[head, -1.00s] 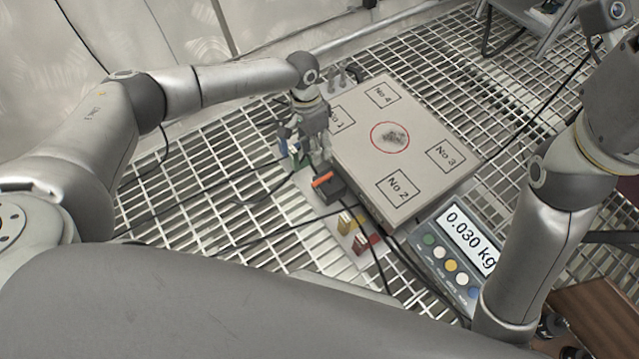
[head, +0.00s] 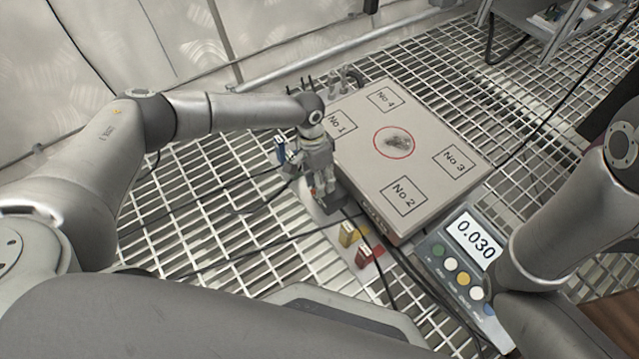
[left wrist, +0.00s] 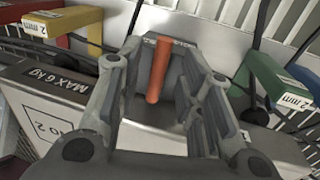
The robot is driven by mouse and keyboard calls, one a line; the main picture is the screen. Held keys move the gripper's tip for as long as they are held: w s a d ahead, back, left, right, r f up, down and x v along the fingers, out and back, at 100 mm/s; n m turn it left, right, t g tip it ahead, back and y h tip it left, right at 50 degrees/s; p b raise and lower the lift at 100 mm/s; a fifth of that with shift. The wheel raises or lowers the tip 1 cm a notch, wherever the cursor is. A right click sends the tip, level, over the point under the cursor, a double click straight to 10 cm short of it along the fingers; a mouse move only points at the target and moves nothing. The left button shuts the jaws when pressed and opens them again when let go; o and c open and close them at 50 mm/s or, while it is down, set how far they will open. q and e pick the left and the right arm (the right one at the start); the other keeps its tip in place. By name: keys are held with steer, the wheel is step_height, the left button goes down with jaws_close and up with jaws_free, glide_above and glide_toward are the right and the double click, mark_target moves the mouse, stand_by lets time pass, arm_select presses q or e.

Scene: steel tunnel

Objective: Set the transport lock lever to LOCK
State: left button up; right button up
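The transport lock lever is an orange handle (left wrist: 158,72), seen in the left wrist view between the fingers of my left gripper (left wrist: 162,62). Small, unreadable lettering shows on the plate beyond it. The fingers stand apart on both sides of the handle, with visible gaps. In the head view my left gripper (head: 325,192) points down over the lever's dark housing (head: 335,204), beside the scale, and hides the orange handle. My right arm shows at the right, but its gripper is out of view.
The scale platform (head: 442,192), marked No 1 to No 4, lies right of the lever. Its display (head: 474,240) reads 0.030. A yellow block (head: 349,233) and a red block (head: 368,252) stand nearer me. Black cables cross the grating (head: 200,215).

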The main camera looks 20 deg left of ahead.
arm_select(q)
steer(key=shift+c, duration=0.4)
jaws_close()
